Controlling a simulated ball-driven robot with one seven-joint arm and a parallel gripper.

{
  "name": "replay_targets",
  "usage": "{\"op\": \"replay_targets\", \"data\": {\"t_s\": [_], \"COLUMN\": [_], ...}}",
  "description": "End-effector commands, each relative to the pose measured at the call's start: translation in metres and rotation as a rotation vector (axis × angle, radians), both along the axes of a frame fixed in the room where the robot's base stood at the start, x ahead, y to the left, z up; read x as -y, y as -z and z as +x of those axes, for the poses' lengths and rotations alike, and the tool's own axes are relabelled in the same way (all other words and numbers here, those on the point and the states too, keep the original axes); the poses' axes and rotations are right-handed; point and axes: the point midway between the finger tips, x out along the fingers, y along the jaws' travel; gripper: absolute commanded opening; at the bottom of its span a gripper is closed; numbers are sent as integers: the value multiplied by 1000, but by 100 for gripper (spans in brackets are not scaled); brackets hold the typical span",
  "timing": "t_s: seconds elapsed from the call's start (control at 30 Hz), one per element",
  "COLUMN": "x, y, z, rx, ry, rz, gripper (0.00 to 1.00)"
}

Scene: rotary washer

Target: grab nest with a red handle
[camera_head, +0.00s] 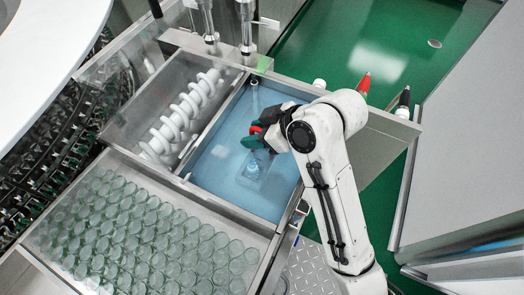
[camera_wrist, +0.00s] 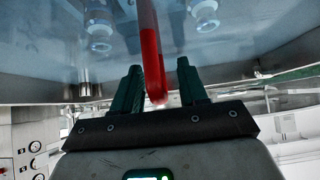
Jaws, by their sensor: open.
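A red handle (camera_wrist: 150,50) comes down from the top of the wrist view and ends between the two dark green fingers of my gripper (camera_wrist: 160,78). The fingers are apart, with gaps visible on both sides of the handle. In the head view my gripper (camera_head: 250,143) is over the blue-floored basin, with a small red part (camera_head: 256,127) showing at its fingers. The rest of the nest is hard to make out; a clear glass-like object (camera_head: 251,170) shows just below the fingers in the basin, and I cannot tell if it belongs to the nest.
The blue basin (camera_head: 215,165) has metal walls. A white spiral feeder (camera_head: 180,115) lies to its left, and a tray of several glass vials (camera_head: 140,240) is in front. A red-tipped item (camera_head: 364,85) and a black-tipped one (camera_head: 403,100) stand along the right ledge.

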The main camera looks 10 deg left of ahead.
Motion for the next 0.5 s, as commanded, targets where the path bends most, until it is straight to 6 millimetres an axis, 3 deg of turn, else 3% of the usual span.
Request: {"op": "replay_targets", "data": {"t_s": [0.2, 0.5], "x": [0, 0], "y": [1, 1], "z": [0, 0], "rx": [0, 0], "ry": [0, 0], "rz": [0, 0], "gripper": [42, 14]}}
